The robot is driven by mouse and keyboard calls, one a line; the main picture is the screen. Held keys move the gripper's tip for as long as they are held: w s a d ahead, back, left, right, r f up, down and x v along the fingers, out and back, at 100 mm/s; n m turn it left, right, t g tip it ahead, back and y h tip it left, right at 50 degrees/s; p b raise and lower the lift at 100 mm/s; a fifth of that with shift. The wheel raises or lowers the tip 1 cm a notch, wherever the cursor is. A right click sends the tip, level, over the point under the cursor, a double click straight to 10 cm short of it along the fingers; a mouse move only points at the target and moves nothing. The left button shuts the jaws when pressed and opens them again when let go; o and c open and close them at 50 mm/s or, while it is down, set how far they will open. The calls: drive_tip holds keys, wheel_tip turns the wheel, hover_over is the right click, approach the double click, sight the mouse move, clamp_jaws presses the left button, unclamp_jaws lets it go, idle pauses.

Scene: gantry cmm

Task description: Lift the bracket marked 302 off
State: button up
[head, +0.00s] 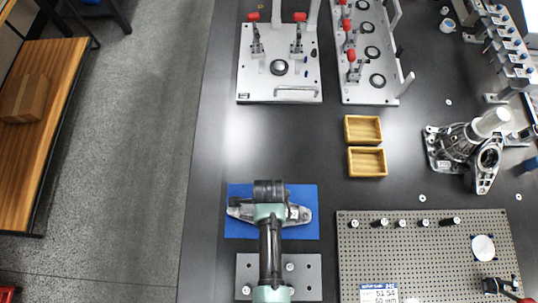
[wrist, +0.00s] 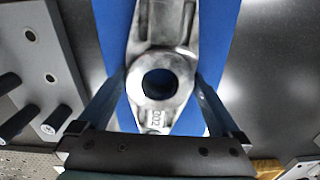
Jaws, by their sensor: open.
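A grey metal bracket (head: 240,210) lies flat on a blue mat (head: 236,230) in the head view, its middle hidden under my arm. In the wrist view the bracket (wrist: 160,28) runs up the picture, with a round boss and a dark hole at its middle. A small raised mark just below the hole seems to read 302, turned sideways. My gripper (wrist: 162,88) is open, with one finger on each side of the boss. Whether the fingers touch it I cannot tell. In the head view my gripper (head: 270,190) is over the bracket.
A grey plate (head: 311,262) with pegs lies in front of the mat. A pegboard (head: 420,260) is at the right front. Two wooden trays (head: 362,119) and a metal casting (head: 455,145) stand farther right. A clamp fixture (head: 250,85) stands behind, with clear table between.

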drive_tip(key=shift+r, duration=0.1)
clamp_jaws()
idle(0.3)
